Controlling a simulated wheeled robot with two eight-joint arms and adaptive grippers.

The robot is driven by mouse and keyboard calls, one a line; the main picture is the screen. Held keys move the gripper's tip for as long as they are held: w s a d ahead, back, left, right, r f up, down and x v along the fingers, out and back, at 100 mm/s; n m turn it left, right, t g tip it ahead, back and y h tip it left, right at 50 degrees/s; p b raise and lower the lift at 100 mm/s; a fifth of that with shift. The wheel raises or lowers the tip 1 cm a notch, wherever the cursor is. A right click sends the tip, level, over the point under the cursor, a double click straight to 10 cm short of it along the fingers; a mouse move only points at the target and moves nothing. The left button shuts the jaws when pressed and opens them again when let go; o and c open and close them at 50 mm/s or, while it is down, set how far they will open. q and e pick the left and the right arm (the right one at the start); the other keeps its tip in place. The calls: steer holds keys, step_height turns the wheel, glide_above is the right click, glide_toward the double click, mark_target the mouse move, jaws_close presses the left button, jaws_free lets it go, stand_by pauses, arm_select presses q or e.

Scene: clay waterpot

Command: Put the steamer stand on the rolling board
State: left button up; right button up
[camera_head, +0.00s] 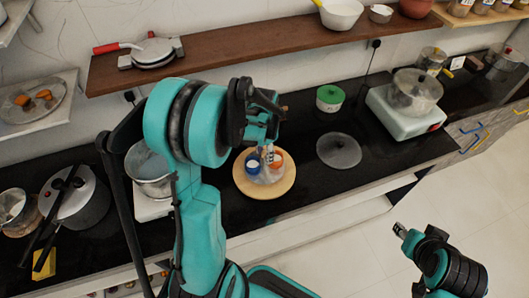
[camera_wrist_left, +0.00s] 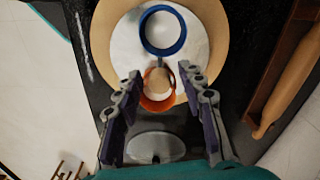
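The round wooden rolling board (camera_head: 241,182) lies on the black counter, and its rim also shows in the left wrist view (camera_wrist_left: 103,45). On it is a pale round piece (camera_wrist_left: 128,42) with a blue-rimmed cup (camera_wrist_left: 146,42) and an orange-rimmed cup (camera_wrist_left: 146,102). This group looks like the steamer stand, but I cannot tell for certain. My left gripper (camera_head: 268,150) is above the board. In the wrist view its fingers (camera_wrist_left: 163,83) are apart, one on each side of the orange-rimmed cup, with no clear grip. My right gripper (camera_head: 401,230) is over the floor, its fingers too small to judge.
A clear lid (camera_head: 339,150) and a green-lidded pot (camera_head: 329,97) are right of the board. A steel pot (camera_head: 150,172) and a pressure cooker (camera_head: 78,205) are left. A white stove with a pot (camera_head: 415,92) stands at the right. A wooden shelf (camera_head: 240,48) runs above.

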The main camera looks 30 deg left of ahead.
arm_select(q)
steer(key=shift+r, duration=0.15)
step_height(320, 180, up, 11)
steer(key=p, duration=0.3)
steer(key=s+d+r+n+t, duration=0.5)
steer(key=s+d+r+t, duration=0.1)
steer(key=s+d, duration=0.5)
steer(key=shift+s+d+r+t, duration=0.25)
steer(key=shift+s+r+t, duration=0.2)
steer(key=shift+t, duration=0.15)
steer(key=shift+f, duration=0.1)
step_height(320, 180, down, 8)
steer(key=b, duration=0.7)
steer(key=shift+b, duration=0.4)
